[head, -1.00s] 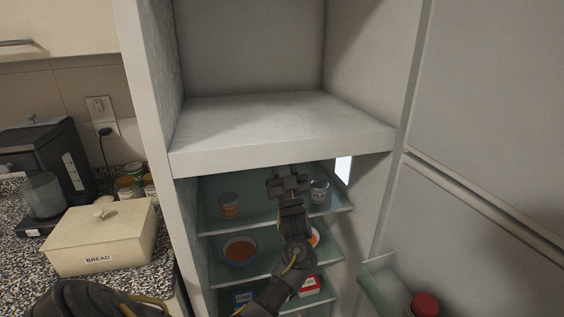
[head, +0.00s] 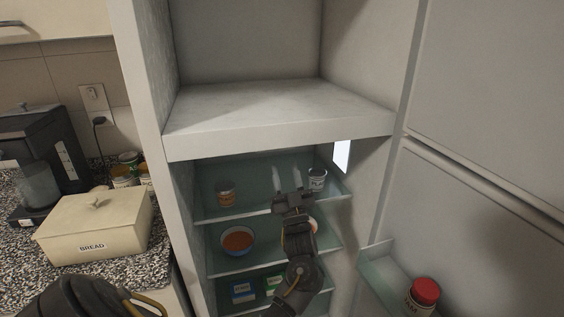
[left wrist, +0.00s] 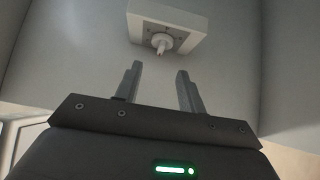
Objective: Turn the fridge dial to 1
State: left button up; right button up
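The fridge dial (left wrist: 162,43) shows in the left wrist view as a small white knob on a white square housing (left wrist: 166,20), on a pale surface. In the head view I cannot see it. My left gripper (head: 287,179) is inside the open fridge compartment, near the top shelf, with its fingers pointing up. In the left wrist view its two fingers (left wrist: 160,88) are apart with nothing between them. The knob is beyond the fingertips, between their lines and not touching them. My right gripper is not in view.
The top glass shelf (head: 262,203) holds a brown jar (head: 225,193) and a pale tin (head: 317,180). A bowl (head: 237,241) and boxes sit lower. The open door's shelf (head: 376,268) holds a red-lidded jar (head: 424,294). A bread box (head: 97,230) stands on the left counter.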

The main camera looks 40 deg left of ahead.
pick_arm(q)
jog(key=v, duration=0.2)
jog(key=shift+s+d+f, duration=0.2)
jog(key=shift+f, duration=0.1)
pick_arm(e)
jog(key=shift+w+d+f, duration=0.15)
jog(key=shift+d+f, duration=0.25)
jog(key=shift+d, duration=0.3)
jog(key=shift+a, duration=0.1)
